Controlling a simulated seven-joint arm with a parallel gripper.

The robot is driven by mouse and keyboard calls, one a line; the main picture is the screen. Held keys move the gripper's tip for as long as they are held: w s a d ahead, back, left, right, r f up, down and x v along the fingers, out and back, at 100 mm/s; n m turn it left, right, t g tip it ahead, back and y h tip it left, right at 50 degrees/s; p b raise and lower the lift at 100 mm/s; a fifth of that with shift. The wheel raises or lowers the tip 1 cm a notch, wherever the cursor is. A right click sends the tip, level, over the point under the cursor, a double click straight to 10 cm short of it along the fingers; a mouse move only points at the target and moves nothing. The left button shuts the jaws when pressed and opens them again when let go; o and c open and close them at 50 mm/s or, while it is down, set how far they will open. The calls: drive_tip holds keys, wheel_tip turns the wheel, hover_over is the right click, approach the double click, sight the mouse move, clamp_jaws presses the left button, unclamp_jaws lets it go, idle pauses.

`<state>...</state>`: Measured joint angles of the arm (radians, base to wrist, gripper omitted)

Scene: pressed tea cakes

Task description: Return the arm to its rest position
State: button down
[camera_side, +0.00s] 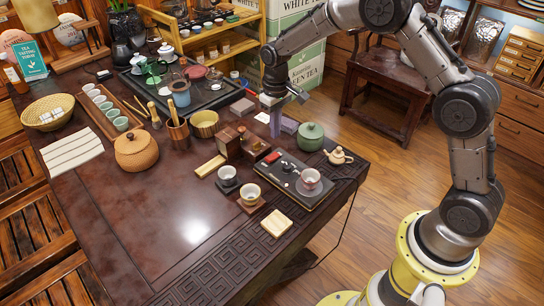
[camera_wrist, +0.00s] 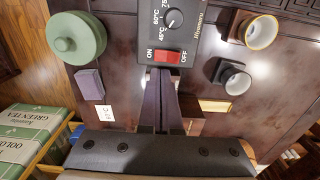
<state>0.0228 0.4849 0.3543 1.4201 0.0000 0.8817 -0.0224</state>
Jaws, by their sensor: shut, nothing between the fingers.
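My gripper (camera_side: 275,133) hangs above the back right part of the dark carved table (camera_side: 150,215), fingers pointing down. Its two purple-grey fingers are together and empty, which the wrist view also shows (camera_wrist: 161,73). In the side view they are beside the purple-grey block (camera_side: 290,125) and behind the wooden box (camera_side: 228,141). The wrist view shows the fingertips close to the red ON/OFF switch (camera_wrist: 166,56) of the black warmer (camera_wrist: 190,20); I cannot tell how high above it they are.
A shelf (camera_side: 215,35) and tea boxes (camera_side: 307,60) stand behind. A chair (camera_side: 390,85) is at the right. The table's front left is clear.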

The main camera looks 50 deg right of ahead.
drive_tip(key=s+r+t, duration=0.2)
drive_tip(key=s+r, duration=0.3)
drive_tip(key=r, duration=0.6)
drive_tip(key=s+r+t, duration=0.2)
drive_tip(key=s+r, duration=0.2)
drive_tip(key=r, duration=0.7)
drive_tip(key=s+a+r+t, duration=0.1)
drive_tip(key=s+r+t, duration=0.15)
drive_tip(key=s, duration=1.25)
drive_tip(key=s+f, duration=0.5)
drive_tip(key=s, duration=0.3)
drive_tip(key=shift+f+g, duration=0.3)
drive_tip(key=shift+g, duration=0.15)
